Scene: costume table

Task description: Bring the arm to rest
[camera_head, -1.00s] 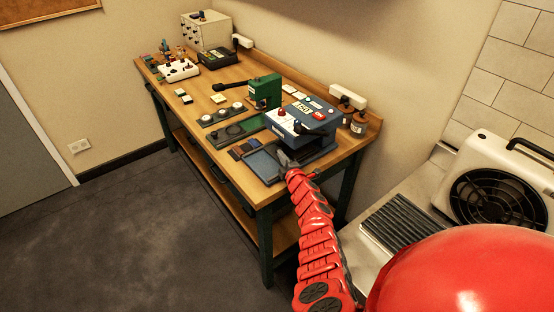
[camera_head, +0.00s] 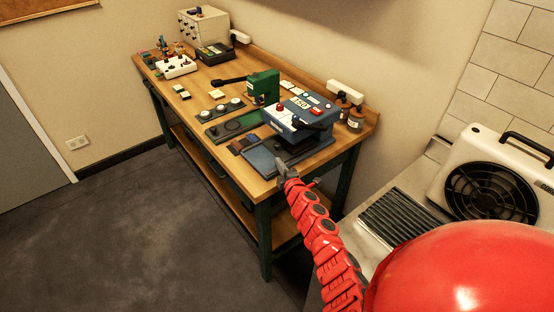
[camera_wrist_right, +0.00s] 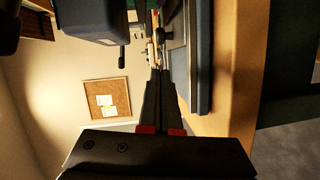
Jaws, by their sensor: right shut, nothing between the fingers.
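My right arm (camera_head: 318,228) is red and segmented and comes in from the lower right in the head view. Its grey gripper (camera_head: 287,168) is at the near right edge of the wooden workbench (camera_head: 222,177), close to the front of a blue press machine (camera_head: 300,117) and its blue base plate (camera_head: 262,160). In the wrist view the right gripper's fingers (camera_wrist_right: 159,78) are together with nothing between them. The blue plate's edge (camera_wrist_right: 201,60) runs beside the fingers there; I cannot tell the exact gap. My left gripper is not in view.
A green press (camera_head: 264,86), a green plate with round discs (camera_head: 223,110), and a white control box (camera_head: 177,67) stand farther along the bench. Brown bottles (camera_head: 356,119) stand behind the blue machine. A fan unit (camera_head: 490,190) is at right. The floor (camera_head: 120,225) at left is clear.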

